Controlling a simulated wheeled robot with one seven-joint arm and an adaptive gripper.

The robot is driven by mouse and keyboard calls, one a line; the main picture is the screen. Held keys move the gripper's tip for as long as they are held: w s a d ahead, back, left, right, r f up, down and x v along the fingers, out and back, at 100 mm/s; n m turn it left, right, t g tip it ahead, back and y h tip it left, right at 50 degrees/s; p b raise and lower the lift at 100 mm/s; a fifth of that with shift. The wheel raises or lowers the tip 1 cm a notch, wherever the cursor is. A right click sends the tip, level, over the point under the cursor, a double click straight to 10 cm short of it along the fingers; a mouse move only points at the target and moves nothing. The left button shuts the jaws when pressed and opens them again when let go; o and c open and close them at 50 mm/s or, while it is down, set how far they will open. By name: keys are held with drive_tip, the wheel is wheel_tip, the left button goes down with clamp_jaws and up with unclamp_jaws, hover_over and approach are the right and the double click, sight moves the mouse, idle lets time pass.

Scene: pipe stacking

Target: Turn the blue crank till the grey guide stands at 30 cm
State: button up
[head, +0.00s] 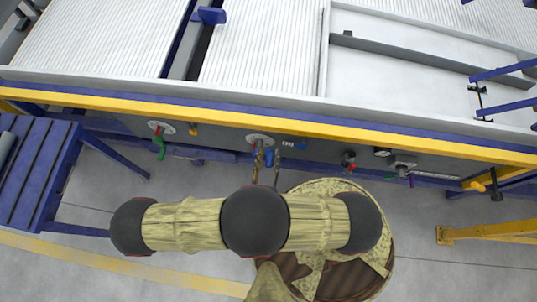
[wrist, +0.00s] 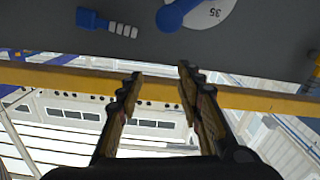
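The blue crank (head: 269,158) is on the front of the machine below the yellow rail. In the wrist view the crank (wrist: 175,16) shows at the top edge, partly cut off, over a white dial (wrist: 212,14) marked 35. My gripper (head: 267,152) reaches toward it, and in the head view its fingers straddle the crank. In the wrist view the fingers (wrist: 160,70) are open and empty, with the crank beyond their tips. A long grey bar (head: 430,60) lies on the white bed at right; I cannot tell whether it is the grey guide.
A green crank (head: 159,146) is left of the blue one, and a red knob (head: 349,160) is to the right. A blue fitting (wrist: 92,20) sits beside the dial. A yellow rail (head: 300,125) runs above the controls. A blue rack (head: 40,170) stands at left.

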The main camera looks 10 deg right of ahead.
drive_tip(key=shift+r, duration=1.4)
